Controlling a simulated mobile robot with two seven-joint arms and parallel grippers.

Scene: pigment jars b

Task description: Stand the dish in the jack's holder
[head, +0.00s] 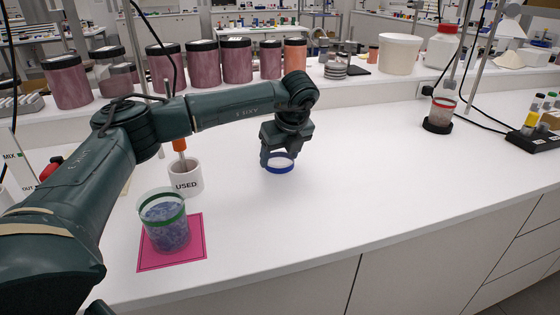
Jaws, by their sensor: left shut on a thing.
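My left gripper (279,156) points down over the middle of the white bench and is shut on a small round dish (280,170) with a blue band. The gripper hides part of the dish's far side. I cannot tell whether the dish touches the bench or hangs just above it. At the right, a black round holder (437,126) stands on the bench with a red-banded glass jar (442,108) in it. I cannot pick out a jack for certain. My right gripper is not in view.
A green-banded jar (166,225) of purple stuff stands on a pink mat (193,245). Behind it is a white "USED" cup (185,178) with an orange-handled tool. Several pigment jars (237,62) line the back ledge.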

